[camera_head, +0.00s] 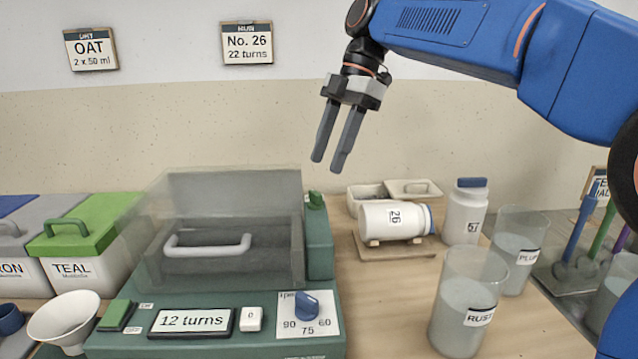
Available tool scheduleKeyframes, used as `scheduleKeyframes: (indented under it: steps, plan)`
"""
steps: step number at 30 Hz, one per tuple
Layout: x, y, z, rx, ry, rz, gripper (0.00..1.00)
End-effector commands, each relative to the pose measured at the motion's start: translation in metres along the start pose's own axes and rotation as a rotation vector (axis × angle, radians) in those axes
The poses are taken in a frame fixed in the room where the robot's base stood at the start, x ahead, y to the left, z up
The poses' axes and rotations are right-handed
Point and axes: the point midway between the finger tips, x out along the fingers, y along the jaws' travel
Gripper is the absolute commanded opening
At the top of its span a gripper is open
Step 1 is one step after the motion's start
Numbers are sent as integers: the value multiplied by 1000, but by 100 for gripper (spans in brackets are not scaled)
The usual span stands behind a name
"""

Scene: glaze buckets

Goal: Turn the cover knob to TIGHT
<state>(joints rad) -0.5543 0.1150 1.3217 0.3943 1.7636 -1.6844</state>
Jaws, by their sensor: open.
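The green machine (216,348) stands at the lower left with a clear cover (225,195) that has a pale handle (207,245). A small green knob (315,198) sits on top of a green post (319,240) at the cover's right side; I cannot be sure it is the cover knob, and no TIGHT mark is readable. A blue dial knob (306,305) on the front panel has the marks 90, 75 and 60 around it. My gripper (328,164) is open and empty, pointing down above the green knob, apart from it.
A white jar (385,220) marked 26 lies on a wooden cradle (392,247). An upright jar (464,212) and clear buckets (468,305) stand to the right. The display (191,321) reads 12 turns.

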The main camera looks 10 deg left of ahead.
Motion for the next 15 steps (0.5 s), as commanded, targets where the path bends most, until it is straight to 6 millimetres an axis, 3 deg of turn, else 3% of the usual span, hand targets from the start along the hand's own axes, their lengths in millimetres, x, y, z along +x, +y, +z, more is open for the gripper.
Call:
scheduleKeyframes:
  steps: [6,15]
  plan:
    - [37,-1,0,0,0,-1,45]
    - [64,0,0,0,-1,1,45]
